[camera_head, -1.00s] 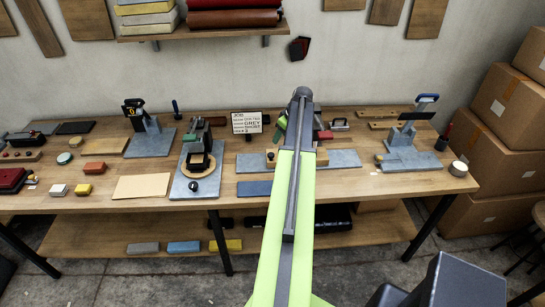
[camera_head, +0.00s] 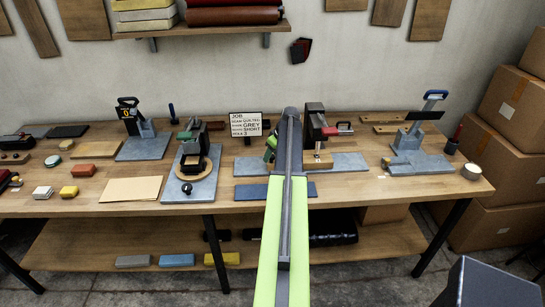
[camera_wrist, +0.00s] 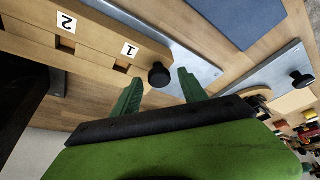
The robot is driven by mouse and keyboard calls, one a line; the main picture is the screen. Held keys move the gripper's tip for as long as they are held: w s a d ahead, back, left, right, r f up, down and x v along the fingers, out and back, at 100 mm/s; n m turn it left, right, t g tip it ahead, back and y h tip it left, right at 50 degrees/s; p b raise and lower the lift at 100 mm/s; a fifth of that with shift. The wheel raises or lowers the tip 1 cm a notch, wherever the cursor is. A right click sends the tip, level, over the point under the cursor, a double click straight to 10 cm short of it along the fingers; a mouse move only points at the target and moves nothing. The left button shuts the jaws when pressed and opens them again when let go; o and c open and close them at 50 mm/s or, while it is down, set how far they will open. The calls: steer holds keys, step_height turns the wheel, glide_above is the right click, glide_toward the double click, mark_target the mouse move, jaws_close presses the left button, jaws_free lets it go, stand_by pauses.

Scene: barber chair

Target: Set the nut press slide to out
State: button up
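A wooden slide with number tags 1 and 2 (camera_wrist: 85,35) and a round black knob (camera_wrist: 158,75) at its end fills the upper left of the wrist view. It looks like the light wooden block (camera_head: 319,160) under the dark middle press (camera_head: 316,125) in the head view, where my arm partly hides it. My green gripper (camera_wrist: 160,78) is open. The knob lies between or just beyond its fingertips; I see no clear contact. In the head view my gripper (camera_head: 271,148) is left of my arm, over the press's grey base plate (camera_head: 248,167).
A second press (camera_head: 193,160) with a black knob stands to the left on its own grey plate. A job sign (camera_head: 247,125) stands behind my gripper. A blue mat (camera_head: 251,191) lies in front. A tool with a blue handle (camera_head: 420,130) stands to the right.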

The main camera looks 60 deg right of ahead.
jaws_close()
stand_by(1.2)
